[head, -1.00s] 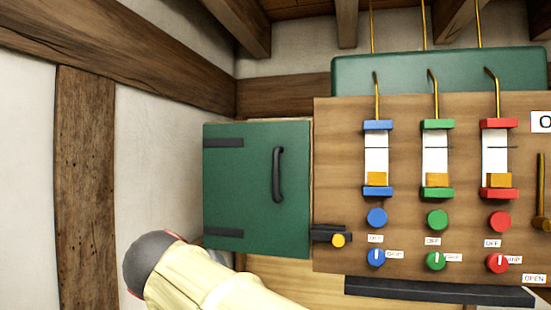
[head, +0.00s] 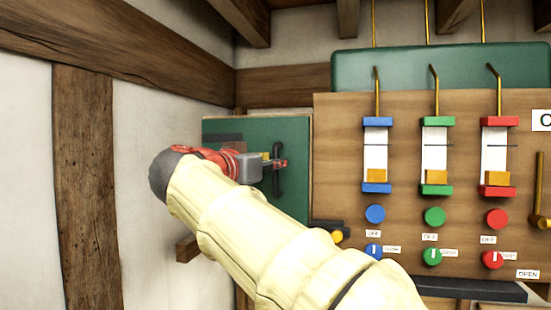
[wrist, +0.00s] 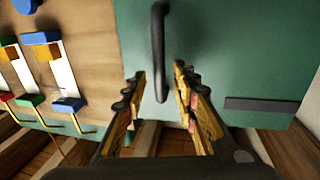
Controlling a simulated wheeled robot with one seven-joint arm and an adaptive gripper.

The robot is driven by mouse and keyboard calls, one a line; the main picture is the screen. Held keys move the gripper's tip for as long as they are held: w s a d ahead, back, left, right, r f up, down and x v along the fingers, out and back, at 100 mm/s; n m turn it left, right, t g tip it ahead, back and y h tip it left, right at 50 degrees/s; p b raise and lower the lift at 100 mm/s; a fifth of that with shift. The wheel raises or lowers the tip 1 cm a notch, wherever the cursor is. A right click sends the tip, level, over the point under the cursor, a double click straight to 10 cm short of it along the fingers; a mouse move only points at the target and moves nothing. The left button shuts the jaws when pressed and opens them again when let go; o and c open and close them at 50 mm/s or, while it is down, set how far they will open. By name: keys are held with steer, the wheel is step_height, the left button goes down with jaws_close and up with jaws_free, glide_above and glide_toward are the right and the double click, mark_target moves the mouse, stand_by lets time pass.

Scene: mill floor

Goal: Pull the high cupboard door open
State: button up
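The high cupboard door (head: 294,140) is green and looks shut, with dark hinge straps on its left side. Its black vertical handle (head: 278,184) is on the right part of the door. In the wrist view the handle (wrist: 158,45) runs down between the two fingers of my gripper (wrist: 160,88). The fingers are apart, one on each side of the handle's end, and I see no contact. In the head view my gripper (head: 279,163) is at the handle, and my arm covers the lower left of the door.
Right of the door is a wooden panel (head: 335,150) with blue, green and red sliders, knobs and buttons. A black latch-like piece with a yellow knob (head: 337,235) sits just below the door's right corner. A white wall (head: 150,120) stands close on the left.

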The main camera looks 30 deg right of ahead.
steer(key=shift+x, duration=1.25)
steer(key=shift+c, duration=1)
jaws_close()
